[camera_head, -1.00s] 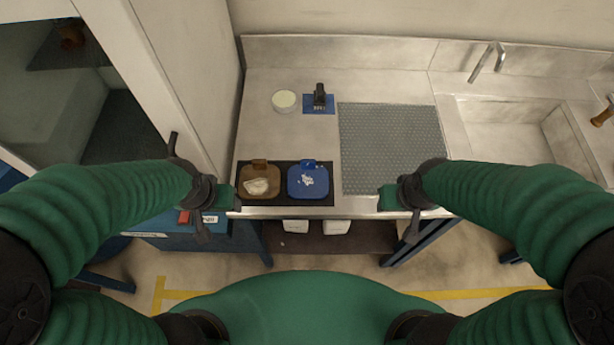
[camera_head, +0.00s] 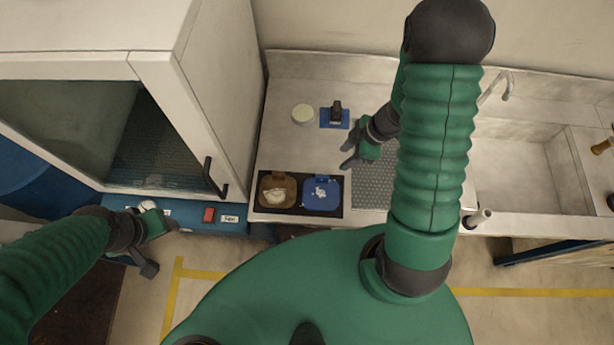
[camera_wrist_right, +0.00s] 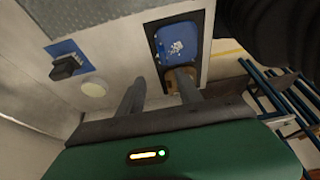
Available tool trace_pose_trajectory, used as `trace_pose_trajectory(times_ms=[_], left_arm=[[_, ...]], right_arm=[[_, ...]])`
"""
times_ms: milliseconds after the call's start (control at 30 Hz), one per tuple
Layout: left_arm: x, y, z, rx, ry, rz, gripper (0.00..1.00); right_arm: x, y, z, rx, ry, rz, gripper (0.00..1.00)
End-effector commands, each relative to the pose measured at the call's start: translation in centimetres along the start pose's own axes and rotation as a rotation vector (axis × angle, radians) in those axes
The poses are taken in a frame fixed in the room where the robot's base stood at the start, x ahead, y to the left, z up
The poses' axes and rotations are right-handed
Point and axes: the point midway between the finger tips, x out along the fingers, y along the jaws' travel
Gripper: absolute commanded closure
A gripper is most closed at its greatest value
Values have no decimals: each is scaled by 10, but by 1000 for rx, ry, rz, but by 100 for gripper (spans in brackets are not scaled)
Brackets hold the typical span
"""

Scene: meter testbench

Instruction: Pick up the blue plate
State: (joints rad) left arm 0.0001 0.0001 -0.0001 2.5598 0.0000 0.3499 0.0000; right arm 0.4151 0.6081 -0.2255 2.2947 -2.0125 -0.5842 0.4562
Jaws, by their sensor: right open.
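The blue plate (camera_head: 311,204) lies on a black tray (camera_head: 297,211) at the counter's front, with small white pieces on it. In the right wrist view the blue plate (camera_wrist_right: 192,33) is beyond the fingers, near the top. My right gripper (camera_head: 349,155) is open and empty, above the counter behind and to the right of the plate, apart from it. Its two spread fingers also show in the right wrist view (camera_wrist_right: 160,78). My left gripper (camera_head: 152,243) is at the lower left, in front of the blue cabinet, far from the plate; its finger opening is unclear.
A brown plate (camera_head: 266,202) with pale material sits left of the blue one. Behind are a round pale container (camera_head: 303,114) and a black device on a blue base (camera_head: 335,122). A grey mat (camera_head: 372,190) and sink (camera_head: 520,165) are right; a white cabinet (camera_head: 215,90) stands left.

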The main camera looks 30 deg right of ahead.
Motion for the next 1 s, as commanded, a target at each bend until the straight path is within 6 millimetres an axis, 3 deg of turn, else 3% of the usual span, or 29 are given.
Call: trace_pose_trajectory(times_ms=[100,333,567,800,1000], left_arm=[[13,0,3,1,-1,0,41],[29,0,7,1,0,0,41],[36,0,8,0,0,0,41],[54,0,13,0,0,0,41],[53,0,13,0,0,0,41]], right_arm=[[35,-1,2,4,1,-5,58],[93,1,1,3,0,-2,58],[119,-1,-2,2,0,1,58],[159,-6,-6,0,-1,1,58],[161,-5,-7,0,-2,2,58]])
